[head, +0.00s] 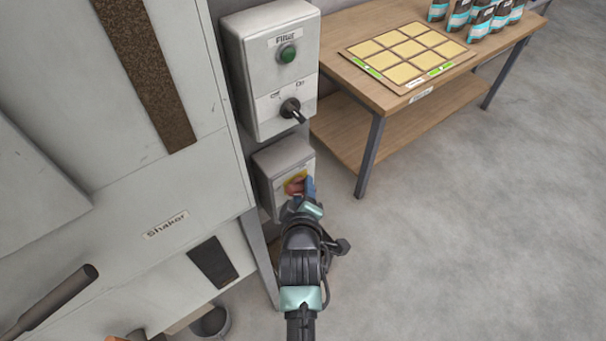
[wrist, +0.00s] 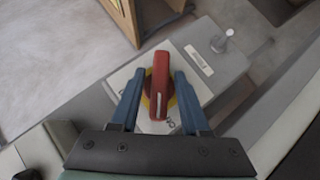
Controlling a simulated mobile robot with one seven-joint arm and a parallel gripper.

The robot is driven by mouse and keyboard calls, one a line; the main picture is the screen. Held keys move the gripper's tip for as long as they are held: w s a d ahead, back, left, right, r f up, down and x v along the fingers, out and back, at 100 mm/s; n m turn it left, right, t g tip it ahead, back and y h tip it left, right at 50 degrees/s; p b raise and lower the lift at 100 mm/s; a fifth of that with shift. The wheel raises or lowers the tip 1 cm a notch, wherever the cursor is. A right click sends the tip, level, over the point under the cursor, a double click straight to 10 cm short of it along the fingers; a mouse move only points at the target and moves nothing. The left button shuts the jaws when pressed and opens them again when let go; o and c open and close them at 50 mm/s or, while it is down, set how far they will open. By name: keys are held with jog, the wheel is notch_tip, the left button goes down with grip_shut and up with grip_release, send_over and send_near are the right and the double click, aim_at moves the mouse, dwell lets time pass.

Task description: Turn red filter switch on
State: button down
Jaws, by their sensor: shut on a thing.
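The red switch (wrist: 160,85) is a red handle on a yellow disc, on a small grey box (head: 267,163) below the filter control box. In the wrist view its handle points lengthwise between my fingers. My gripper (wrist: 158,98) has its two blue fingers on either side of the handle, shut on it. In the head view my gripper (head: 302,187) reaches the front of the small box and partly hides the red switch (head: 293,186). The lettering beside the switch is mostly covered by the fingers.
Above is the filter box (head: 262,75) with a green button (head: 287,53) and a black Off/On knob (head: 291,108). The shaker machine (head: 140,190) stands left. A wooden table (head: 380,95) stands at the back right. The floor at right is clear.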

jog(key=shift+r+m+g+y+p, duration=0.3)
jog(key=shift+m+g+y+p, duration=0.15)
jog(key=shift+p, duration=0.35)
jog(key=shift+w+f+m+g+y+p, duration=0.1)
jog(key=shift+f+m+g+y+p, duration=0.2)
jog(key=shift+m+g+y, duration=0.35)
jog(key=shift+m+g+y+b, duration=0.5)
jog(key=shift+m+g+y, duration=0.5)
jog(key=shift+g+y, duration=0.55)
jog(key=c, duration=0.7)
grip_release()
jog(key=b+v, duration=0.1)
jog(key=v, duration=1.2)
jog(key=shift+d+b, duration=0.15)
jog(key=shift+b, duration=0.25)
